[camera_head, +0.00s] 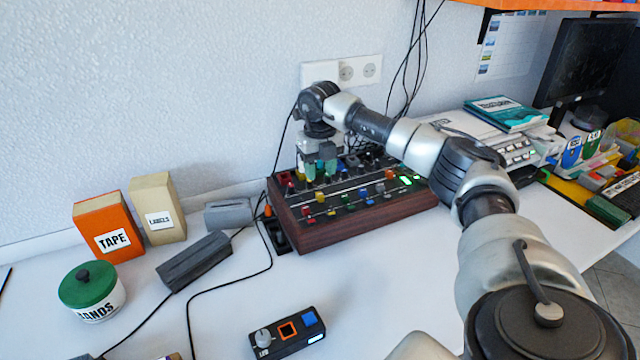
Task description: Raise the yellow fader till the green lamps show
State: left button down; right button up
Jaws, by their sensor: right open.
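The mixing desk (335,232) is a dark panel with wooden sides, standing against the wall with several coloured caps and knobs on top. A yellow cap (320,197) shows near its left front, among red, blue and green caps; I cannot tell how far up its slot it sits. Another yellow bit shows beside my gripper, partly hidden. Green lamps (406,181) glow at the desk's right side. My right gripper (320,172) points down over the desk's back left, open, its greenish fingertips just behind the yellow cap. I cannot tell if they touch anything. My left gripper is out of view.
A small control box (288,333) with a knob lies at the front. An orange tape box (108,228), a labels box (158,209), a green-lidded pot (92,292) and a grey block (195,261) stand left. Cables cross the table. My right arm covers the desk's right edge.

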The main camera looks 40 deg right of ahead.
aim_at(320, 194)
notch_tip(320, 194, up, 4)
jog(key=shift+f, duration=0.1)
dwell(0.6)
